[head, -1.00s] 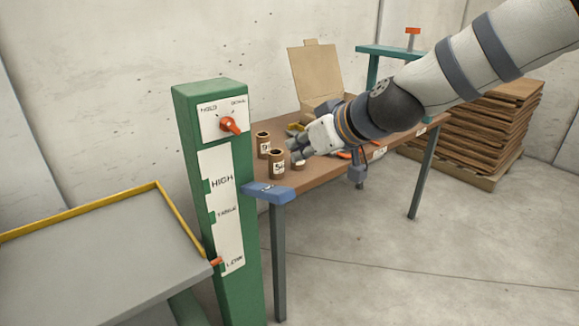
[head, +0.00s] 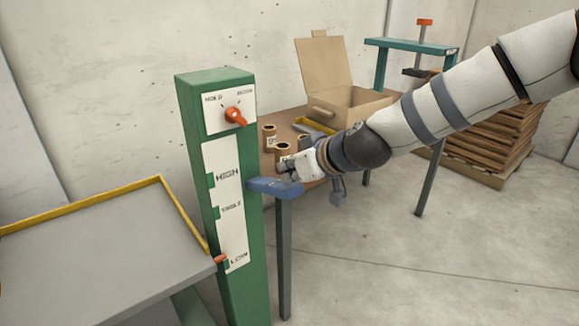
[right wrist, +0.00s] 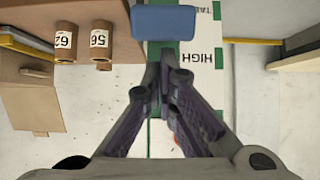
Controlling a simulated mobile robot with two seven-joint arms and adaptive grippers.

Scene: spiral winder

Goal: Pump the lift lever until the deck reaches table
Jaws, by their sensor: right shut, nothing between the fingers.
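The lift column (head: 222,290) is a green post with a white scale marked HIGH, TABLE and LOW. The orange pointer (head: 219,259) stands at LOW. The grey deck (head: 95,265) with a yellow rim sits left of the post, lower than the table. The blue lift lever (head: 275,187) sticks out to the right of the post; its pad (right wrist: 163,22) shows in the right wrist view. My right gripper (head: 284,168) is shut and empty, close by the lever, apart from it in the wrist view (right wrist: 166,62). My left gripper is out of view.
An orange knob (head: 236,117) is on the post's upper panel. The brown table (head: 268,158) behind the lever carries several cardboard tubes (head: 283,153) and an open carton (head: 350,105). Stacked brown boards (head: 490,140) stand at the right. The floor in front is clear.

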